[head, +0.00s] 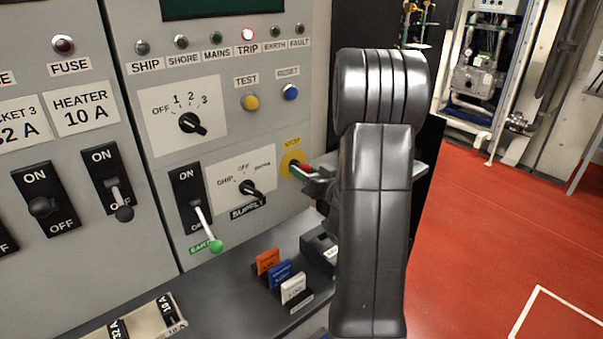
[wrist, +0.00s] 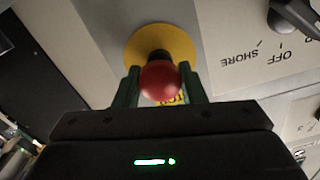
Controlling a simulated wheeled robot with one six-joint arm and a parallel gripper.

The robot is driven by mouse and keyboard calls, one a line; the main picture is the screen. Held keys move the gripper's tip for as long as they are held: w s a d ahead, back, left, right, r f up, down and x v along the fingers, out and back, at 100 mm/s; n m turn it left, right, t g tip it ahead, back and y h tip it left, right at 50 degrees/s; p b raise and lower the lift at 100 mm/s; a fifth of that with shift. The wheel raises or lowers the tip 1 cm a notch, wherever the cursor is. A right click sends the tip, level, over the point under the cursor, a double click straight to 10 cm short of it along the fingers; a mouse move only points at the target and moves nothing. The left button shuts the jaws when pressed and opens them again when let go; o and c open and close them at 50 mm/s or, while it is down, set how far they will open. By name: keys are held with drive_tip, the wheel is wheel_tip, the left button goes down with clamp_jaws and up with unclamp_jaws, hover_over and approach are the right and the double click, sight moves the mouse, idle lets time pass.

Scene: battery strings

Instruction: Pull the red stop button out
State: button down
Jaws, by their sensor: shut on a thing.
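The red stop button (wrist: 160,80) is a round red knob on a dark stem in front of a yellow disc, seen in the wrist view. In the head view its yellow disc (head: 291,163) sits under the STOP label, and my arm and gripper hide most of the knob. My gripper (wrist: 158,88) is shut on the red knob, with one green-grey finger on each side of it. In the head view my gripper (head: 307,170) reaches the panel from the right. A dark stem shows between the knob and the disc.
The supply selector (head: 250,188) is left of the button. Yellow (head: 250,102) and blue (head: 291,92) push buttons sit above. A green-tipped lever (head: 215,245) juts out lower left. Orange, blue and white tags (head: 281,273) stand on the ledge below. Red floor lies open at right.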

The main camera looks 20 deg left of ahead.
drive_tip(key=shift+d, duration=0.1)
drive_tip(key=c, duration=0.9)
unclamp_jaws()
drive_tip(key=shift+d, duration=0.1)
drive_tip(key=b+v, duration=0.1)
drive_tip(key=v, duration=1.3)
drive_tip(key=p+x, duration=0.1)
drive_tip(key=x, duration=1.3)
drive_tip(key=shift+a, duration=0.2)
drive_tip(key=shift+d, duration=0.15)
